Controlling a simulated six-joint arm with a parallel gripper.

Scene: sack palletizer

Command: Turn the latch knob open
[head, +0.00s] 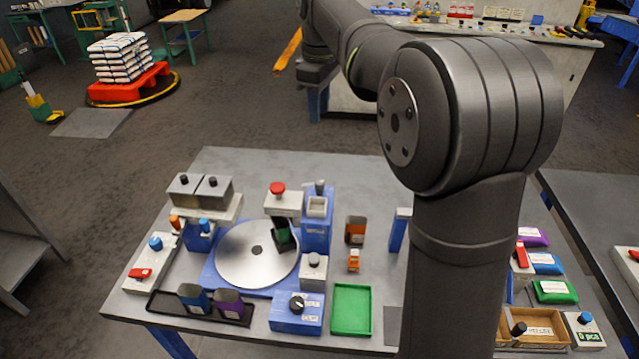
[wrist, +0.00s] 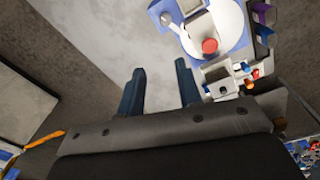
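My gripper (wrist: 160,66) shows in the wrist view with its two dark fingers apart and nothing between them. It is off to the side of the machine, away from the knobs. In the head view, a black knob with a light mark (head: 297,303) sits on a blue box at the front of the table. Dark knobs (head: 212,181) also stand on grey blocks at the back left. I cannot tell which knob is the latch. My fingers are hidden in the head view.
A round grey turntable (head: 257,254) and a red mushroom button (head: 277,188) are on the table. The red button also shows in the wrist view (wrist: 209,46). A green tray (head: 351,309) lies at the front. The table's back part (head: 240,165) is clear.

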